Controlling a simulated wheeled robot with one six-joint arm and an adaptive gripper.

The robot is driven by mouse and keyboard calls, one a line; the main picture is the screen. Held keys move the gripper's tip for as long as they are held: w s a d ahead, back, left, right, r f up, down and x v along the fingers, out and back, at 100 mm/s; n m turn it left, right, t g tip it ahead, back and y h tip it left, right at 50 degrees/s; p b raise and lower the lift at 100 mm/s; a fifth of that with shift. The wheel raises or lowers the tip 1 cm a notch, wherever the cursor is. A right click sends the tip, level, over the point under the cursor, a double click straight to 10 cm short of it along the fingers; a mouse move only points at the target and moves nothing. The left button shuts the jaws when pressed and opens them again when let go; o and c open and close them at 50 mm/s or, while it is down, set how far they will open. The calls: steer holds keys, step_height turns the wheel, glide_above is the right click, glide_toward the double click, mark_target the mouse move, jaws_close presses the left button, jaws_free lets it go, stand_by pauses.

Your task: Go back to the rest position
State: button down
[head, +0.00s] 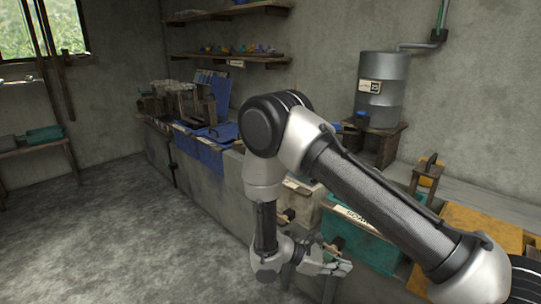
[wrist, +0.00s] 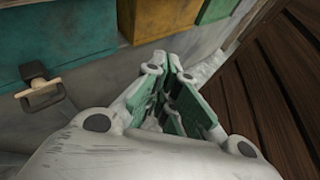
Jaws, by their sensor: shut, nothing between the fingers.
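My gripper (head: 338,268) hangs low in front of the counter in the head view, at the end of my bent arm. In the wrist view my gripper (wrist: 166,66) shows its two grey fingers with green pads, tips close together. It is shut and holds nothing. The fingers point toward the foot of a grey wall, apart from the boxes beside it. No loom is clearly seen in either view.
A teal box (wrist: 60,35) with a dark handle bracket (wrist: 38,88) and a yellow box (wrist: 155,18) lie close to my gripper. Dark wooden slats (wrist: 268,95) stand at right. A metal drum (head: 382,88) stands at the back wall. The floor (head: 110,235) at left is clear.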

steer(key=s+d+r+m+t+y, duration=0.1)
steer(key=s+d+r+m+y, duration=0.3)
steer(key=r, duration=0.8)
steer(key=s+d+r+m+t+y, duration=0.2)
steer(key=s+d+r+m+y, duration=0.2)
steer(key=r, duration=0.9)
steer(key=s+d+r+m+t+y, duration=0.1)
steer(key=s+d+r+m+y, duration=0.4)
steer(key=r, duration=0.8)
steer(key=s+d+m, duration=0.2)
steer(key=s+m, duration=0.1)
steer(key=m, duration=0.1)
steer(key=shift+d+r+t, duration=0.25)
steer(key=shift+d+t, duration=0.05)
steer(key=shift+d, duration=0.05)
